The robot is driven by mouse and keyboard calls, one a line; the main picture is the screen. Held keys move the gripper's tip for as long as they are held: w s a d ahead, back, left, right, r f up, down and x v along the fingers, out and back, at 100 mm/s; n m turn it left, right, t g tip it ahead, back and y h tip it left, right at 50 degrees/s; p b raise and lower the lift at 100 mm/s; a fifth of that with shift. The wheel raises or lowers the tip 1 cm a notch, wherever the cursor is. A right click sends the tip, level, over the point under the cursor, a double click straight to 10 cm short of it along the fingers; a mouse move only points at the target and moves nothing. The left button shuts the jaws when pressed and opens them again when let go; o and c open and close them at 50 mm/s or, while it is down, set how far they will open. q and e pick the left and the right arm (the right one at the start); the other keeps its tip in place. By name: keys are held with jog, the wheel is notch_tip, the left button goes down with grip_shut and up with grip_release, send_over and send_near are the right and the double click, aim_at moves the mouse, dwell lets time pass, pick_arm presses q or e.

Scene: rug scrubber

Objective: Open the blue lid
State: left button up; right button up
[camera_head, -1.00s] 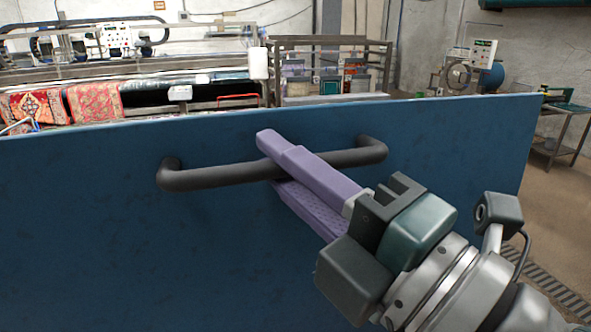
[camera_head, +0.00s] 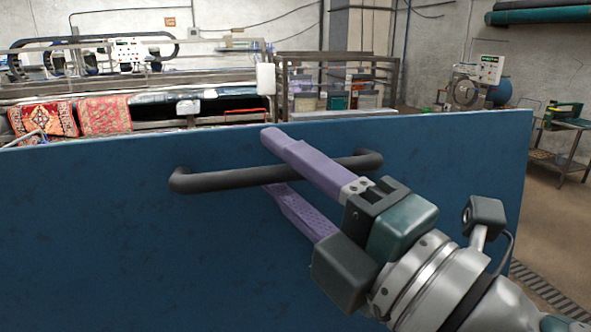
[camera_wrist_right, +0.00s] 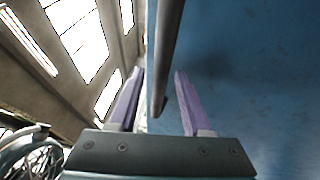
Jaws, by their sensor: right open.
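The blue lid (camera_head: 110,235) stands upright as a large panel across the head view. A dark bar handle (camera_head: 225,180) is fixed on its near face, below the top edge. My right gripper (camera_head: 268,160) is open, with one purple finger above the handle and the other below it. In the right wrist view, the handle (camera_wrist_right: 168,45) and lid (camera_wrist_right: 255,75) lie between and beyond the two spread fingers (camera_wrist_right: 155,95). I cannot tell whether either finger touches the handle. My left gripper is not in view.
Behind the lid stand a washing machine frame (camera_head: 225,45) with red patterned rugs (camera_head: 105,115) and a metal rack (camera_head: 335,68). A side table (camera_head: 562,145) stands at the right.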

jog(key=b+v, duration=0.3)
jog(key=v, duration=0.7)
jog(key=shift+b, duration=0.35)
jog(key=shift+f, duration=0.15)
jog(key=b+v, duration=0.6)
jog(key=v, duration=0.5)
jog(key=shift+b, duration=0.35)
jog(key=shift+s, duration=0.15)
